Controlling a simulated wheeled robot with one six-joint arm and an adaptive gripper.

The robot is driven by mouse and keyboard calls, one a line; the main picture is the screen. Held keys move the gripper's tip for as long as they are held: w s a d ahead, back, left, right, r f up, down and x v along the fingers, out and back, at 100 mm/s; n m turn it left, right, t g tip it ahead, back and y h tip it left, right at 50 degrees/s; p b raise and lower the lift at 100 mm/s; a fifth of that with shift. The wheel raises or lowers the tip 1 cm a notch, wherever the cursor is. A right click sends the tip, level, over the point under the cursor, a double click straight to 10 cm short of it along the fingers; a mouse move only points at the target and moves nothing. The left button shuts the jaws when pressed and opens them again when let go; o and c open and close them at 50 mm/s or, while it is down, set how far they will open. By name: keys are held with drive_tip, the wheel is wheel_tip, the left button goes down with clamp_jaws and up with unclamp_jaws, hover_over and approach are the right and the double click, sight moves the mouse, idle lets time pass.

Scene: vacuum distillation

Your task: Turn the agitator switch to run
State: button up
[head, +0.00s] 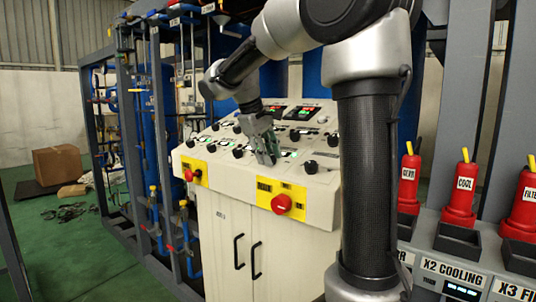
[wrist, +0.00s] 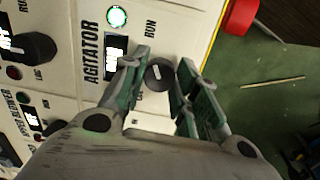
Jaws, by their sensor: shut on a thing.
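The agitator switch is a round dark knob (wrist: 160,76) with a pale mark, beside the AGITATOR label (wrist: 92,52) in the wrist view. The RUN label (wrist: 150,28) is printed above it, and other small lettering lies partly hidden at its lower left. My gripper (wrist: 163,72) is shut on the knob, with one green-padded finger on each side. In the head view my gripper (head: 266,152) reaches down to the sloped cream control panel (head: 228,172), and its fingers hide the knob there.
A lit green lamp (wrist: 117,16) and a small display (wrist: 116,52) are close to the switch. Another black knob (wrist: 30,47) is to the left. A red emergency button (head: 281,203) projects from the panel's front. Red bottles (head: 462,190) stand in a rack at right.

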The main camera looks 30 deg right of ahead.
idle(0.4)
drive_tip(key=o, duration=1)
drive_tip(key=shift+r, duration=0.1)
drive_tip(key=v, duration=1.2)
drive_tip(key=shift+d, duration=0.1)
